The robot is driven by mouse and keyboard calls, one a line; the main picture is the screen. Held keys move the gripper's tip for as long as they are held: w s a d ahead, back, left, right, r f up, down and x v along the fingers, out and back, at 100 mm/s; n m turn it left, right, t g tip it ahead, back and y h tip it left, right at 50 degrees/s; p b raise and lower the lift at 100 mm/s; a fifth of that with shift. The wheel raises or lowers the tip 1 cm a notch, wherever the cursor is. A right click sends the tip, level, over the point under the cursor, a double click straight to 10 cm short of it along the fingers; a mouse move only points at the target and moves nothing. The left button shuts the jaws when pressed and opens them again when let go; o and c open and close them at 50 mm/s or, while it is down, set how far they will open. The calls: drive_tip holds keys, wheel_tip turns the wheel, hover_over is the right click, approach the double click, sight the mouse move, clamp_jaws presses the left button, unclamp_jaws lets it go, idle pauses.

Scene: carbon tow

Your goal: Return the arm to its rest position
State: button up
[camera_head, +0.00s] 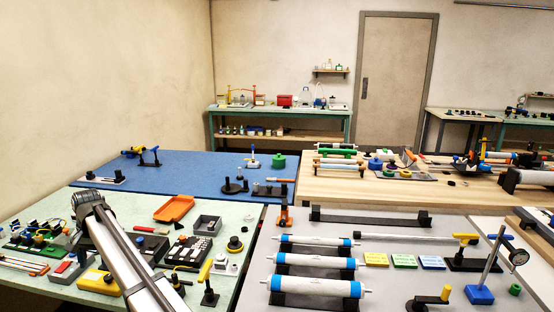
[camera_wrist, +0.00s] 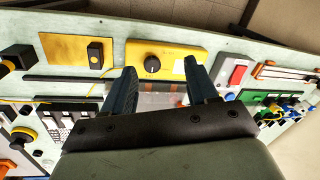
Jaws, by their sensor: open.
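My gripper (camera_wrist: 160,68) is in the wrist view with its two dark fingers spread apart. Nothing is held between them. Beyond the fingers is a yellow box with a black knob (camera_wrist: 170,58); the gap between them and the box cannot be judged. In the head view my arm (camera_head: 130,255) rises from the bottom edge and slants up and left over the pale green bench (camera_head: 50,208). The gripper itself cannot be made out there. The yellow box (camera_head: 97,281) lies just left of the arm.
A red switch box (camera_wrist: 238,74) and a green circuit board (camera_wrist: 270,100) lie right of the fingers. An orange tray (camera_head: 174,209) and a black keypad unit (camera_head: 190,250) lie right of the arm. The blue mat (camera_head: 200,170) behind has free room.

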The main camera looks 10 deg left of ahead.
drive_tip(key=s+d+f+n+y, duration=0.25)
drive_tip(key=s+d+f, duration=0.35)
drive_tip(key=d+f, duration=0.4)
drive_tip(key=s+d+f+n+y, duration=0.1)
drive_tip(key=s+d+f+y, duration=0.4)
drive_tip(key=d+f, duration=0.45)
drive_tip(key=d+f+m+h, duration=0.1)
drive_tip(key=d+f+h, duration=0.1)
drive_tip(key=d+f, duration=0.65)
drive_tip(key=d+f+m+h, duration=0.1)
drive_tip(key=d+f, duration=0.4)
drive_tip(key=d, duration=0.7)
drive_tip(key=d+f+m+h, duration=0.1)
drive_tip(key=d+f+h, duration=0.1)
drive_tip(key=d+f, duration=0.65)
drive_tip(key=s+d+f+m+g+h, duration=0.1)
drive_tip(key=s+d+f, duration=0.3)
drive_tip(key=d, duration=0.5)
drive_tip(key=s+d+f+m+g+h, duration=0.1)
drive_tip(key=s+d+f+h, duration=0.15)
drive_tip(key=d, duration=0.75)
drive_tip(key=s+d+f+m+g, duration=0.1)
drive_tip(key=s+d+f+g, duration=0.1)
drive_tip(key=s+d, duration=0.4)
drive_tip(key=s+d+f+m+g, duration=0.1)
drive_tip(key=s+d+f+g, duration=0.1)
drive_tip(key=s+d, duration=0.5)
drive_tip(key=shift+s+d+f+h, duration=0.3)
drive_tip(key=shift+s+h, duration=0.1)
drive_tip(key=shift+s, duration=0.55)
